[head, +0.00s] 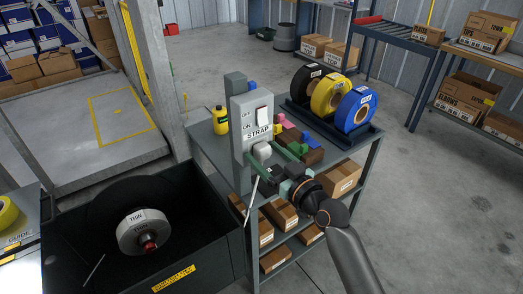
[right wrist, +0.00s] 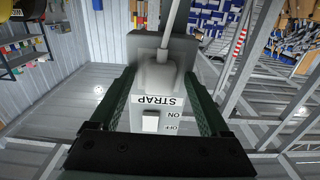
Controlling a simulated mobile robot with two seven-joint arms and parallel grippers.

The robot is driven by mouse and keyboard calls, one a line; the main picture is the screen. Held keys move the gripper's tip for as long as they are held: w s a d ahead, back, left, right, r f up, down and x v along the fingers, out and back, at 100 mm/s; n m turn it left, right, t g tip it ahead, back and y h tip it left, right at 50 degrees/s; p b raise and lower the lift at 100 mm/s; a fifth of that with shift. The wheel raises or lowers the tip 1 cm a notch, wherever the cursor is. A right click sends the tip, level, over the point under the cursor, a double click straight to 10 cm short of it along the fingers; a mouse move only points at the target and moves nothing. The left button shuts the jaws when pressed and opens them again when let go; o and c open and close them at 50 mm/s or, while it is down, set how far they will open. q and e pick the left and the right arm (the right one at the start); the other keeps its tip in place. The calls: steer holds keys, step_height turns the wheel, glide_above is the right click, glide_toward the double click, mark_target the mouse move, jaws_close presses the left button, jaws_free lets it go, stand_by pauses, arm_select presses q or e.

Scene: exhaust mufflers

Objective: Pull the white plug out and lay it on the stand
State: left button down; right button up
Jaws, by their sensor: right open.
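The white plug (head: 262,150) sits in the lower front of a grey upright box (head: 240,122) marked STRAP, and its pale cable (head: 251,200) hangs down. My right gripper (head: 270,157) is open at the plug, its green fingers reaching toward the box. In the right wrist view, the plug (right wrist: 158,76) lies between the two fingers (right wrist: 160,98), with small gaps that look clear of it. The box bears a white ON/OFF switch (head: 262,115) above the plug. The box rises at the edge of a grey shelved stand (head: 205,147). My left gripper is not in view.
On the stand are black, yellow and blue tape rolls (head: 329,96), coloured blocks (head: 290,130) and a yellow bottle (head: 220,120). Cartons (head: 283,215) fill its lower shelves. A black bin (head: 205,225) with a reel (head: 143,232) stands left of it. Floor at right is clear.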

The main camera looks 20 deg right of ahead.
stand_by(0.7)
jaws_close()
stand_by(0.6)
steer(key=shift+s+d, duration=0.1)
steer(key=shift+s, duration=0.05)
stand_by(0.3)
steer(key=shift+p+v, duration=0.85)
steer(key=shift+v, duration=1.95)
